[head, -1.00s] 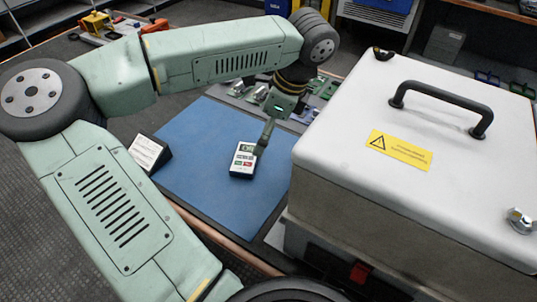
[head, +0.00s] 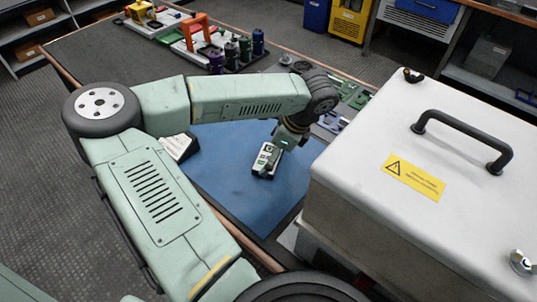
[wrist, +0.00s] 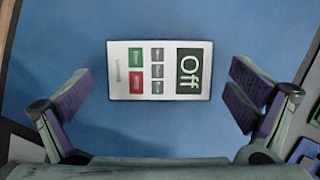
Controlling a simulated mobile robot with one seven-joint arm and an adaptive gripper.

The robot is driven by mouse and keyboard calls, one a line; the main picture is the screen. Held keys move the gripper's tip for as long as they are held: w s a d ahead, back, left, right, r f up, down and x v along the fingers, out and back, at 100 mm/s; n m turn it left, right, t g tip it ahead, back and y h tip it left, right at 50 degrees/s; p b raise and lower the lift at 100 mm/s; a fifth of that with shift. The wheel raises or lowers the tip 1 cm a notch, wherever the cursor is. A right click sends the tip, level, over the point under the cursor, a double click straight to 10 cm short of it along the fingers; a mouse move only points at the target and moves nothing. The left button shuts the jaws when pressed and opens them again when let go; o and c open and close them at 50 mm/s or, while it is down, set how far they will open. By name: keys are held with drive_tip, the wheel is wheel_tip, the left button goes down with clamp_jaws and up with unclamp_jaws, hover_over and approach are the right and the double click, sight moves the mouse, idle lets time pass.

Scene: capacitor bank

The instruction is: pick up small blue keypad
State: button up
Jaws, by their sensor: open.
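A small keypad (head: 263,161) lies on the blue mat (head: 232,192). Its face is white, with a dark display, a green button, a red button and several grey ones. In the wrist view the keypad (wrist: 122,70) lies face up and its display reads "Off". No blue shows on its face. My gripper (wrist: 158,98) is open and empty, with one purple-padded finger to each side of the keypad and apart from it. In the head view my gripper (head: 280,144) is just above and behind the keypad, overlapping its far end.
A large white case (head: 350,190) with a black handle stands close on the right. A small dark stand with a white label (head: 175,147) is at the mat's left. Green and purple parts (head: 345,105) lie behind. Bottles and an orange-handled tray stand at the far left. The mat's front is clear.

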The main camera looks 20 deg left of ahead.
drive_tip(key=shift+a+f, duration=0.15)
drive_tip(key=shift+f, duration=0.3)
drive_tip(key=c, duration=1.2)
drive_tip(key=shift+o, duration=0.2)
wheel_tip(320, 180, up, 10)
drive_tip(key=b, duration=0.3)
